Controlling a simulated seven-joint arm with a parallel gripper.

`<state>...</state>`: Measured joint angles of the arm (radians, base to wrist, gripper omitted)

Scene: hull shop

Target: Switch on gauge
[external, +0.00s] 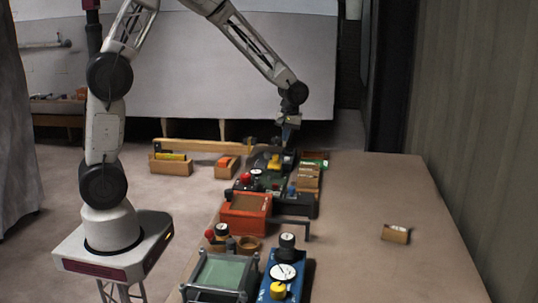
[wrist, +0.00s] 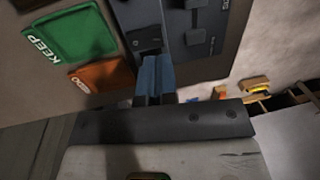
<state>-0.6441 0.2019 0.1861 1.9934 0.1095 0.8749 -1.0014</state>
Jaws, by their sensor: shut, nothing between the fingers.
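My gripper (external: 289,147) is at the far end of the table, over or beside a dark panel (external: 272,186) with several knobs. In the wrist view its blue-grey fingers (wrist: 154,62) are together and empty, in front of a dark panel (wrist: 208,68) with raised grey blocks. I cannot tell whether the fingertips touch it. A round white dial (external: 257,172) shows on the far dark panel.
A green tray marked KEEP (wrist: 72,37) and an orange tray (wrist: 103,76) lie left of the fingers in the wrist view. An orange box (external: 244,221) and a green-topped case (external: 222,271) stand nearer. The table's right (external: 385,195) is mostly clear except a small box (external: 396,234).

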